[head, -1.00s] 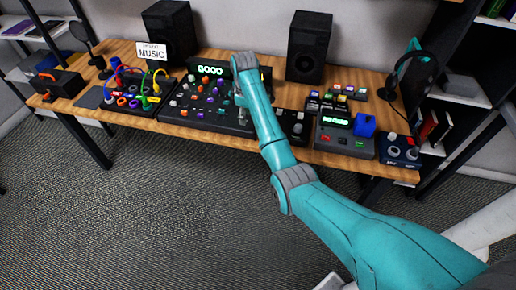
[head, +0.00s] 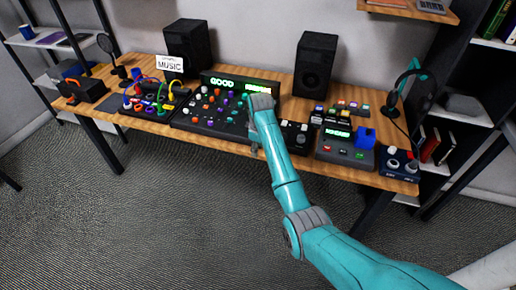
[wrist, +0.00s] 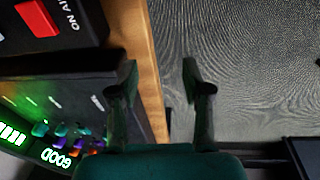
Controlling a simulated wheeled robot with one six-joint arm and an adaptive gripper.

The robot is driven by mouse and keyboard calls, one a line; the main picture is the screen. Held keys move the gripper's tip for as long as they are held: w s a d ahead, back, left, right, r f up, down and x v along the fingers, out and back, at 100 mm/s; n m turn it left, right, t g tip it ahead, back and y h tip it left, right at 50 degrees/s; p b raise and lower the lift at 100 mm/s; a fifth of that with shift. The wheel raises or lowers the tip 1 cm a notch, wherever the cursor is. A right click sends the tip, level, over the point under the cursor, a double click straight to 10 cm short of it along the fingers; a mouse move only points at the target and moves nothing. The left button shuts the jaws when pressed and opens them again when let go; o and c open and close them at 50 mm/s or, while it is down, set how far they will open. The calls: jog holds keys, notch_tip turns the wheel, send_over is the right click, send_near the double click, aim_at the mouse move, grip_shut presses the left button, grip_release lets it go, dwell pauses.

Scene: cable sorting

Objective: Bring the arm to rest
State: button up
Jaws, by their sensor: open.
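My teal arm (head: 285,175) reaches from the lower right up to the desk's front edge in the head view. In the wrist view my gripper (wrist: 160,80) is open, with its two dark fingers apart and nothing between them. The fingers show over the desk's wooden edge and the carpet. In the head view the gripper is mostly hidden by the wrist, near the right part of the large mixer (head: 205,125). The mixer's lit display (head: 222,82) reads GOOD, and the word also shows in the wrist view (wrist: 55,157).
The wooden desk (head: 340,173) carries a cable patch panel (head: 135,112), two black speakers (head: 315,65), a red-and-green-button box (head: 345,152), a small knob box (head: 398,165) and headphones (head: 403,90). Shelves stand at both sides. The carpet (head: 190,220) in front is clear.

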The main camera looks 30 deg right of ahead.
dwell(0.3)
jog(key=s+a+f+m+t, duration=0.1)
jog(key=s+a+f+t, duration=0.1)
jog(key=s+a+f, duration=0.5)
jog(key=s+a+f+m+t, duration=0.1)
jog(key=s+a+f+t, duration=0.15)
jog(key=s+f, duration=0.8)
jog(key=s+a+f+m+t, duration=0.1)
jog(key=s+a+f+t, duration=0.1)
jog(key=s+a, duration=0.45)
jog(key=s+a+r+m+t, duration=0.1)
jog(key=s+r+t, duration=0.15)
jog(key=s, duration=0.95)
jog(key=s+a+r+m+t, duration=0.1)
jog(key=s+a+r+t, duration=0.1)
jog(key=s+r, duration=0.8)
jog(key=s+a+r+m+t, duration=0.1)
jog(key=s+a+r+t, duration=0.1)
jog(key=s+r, duration=0.7)
notch_tip(320, 180, up, 6)
jog(key=shift+s+r+m, duration=0.2)
jog(key=shift+s+m, duration=0.15)
jog(key=shift+m, duration=0.05)
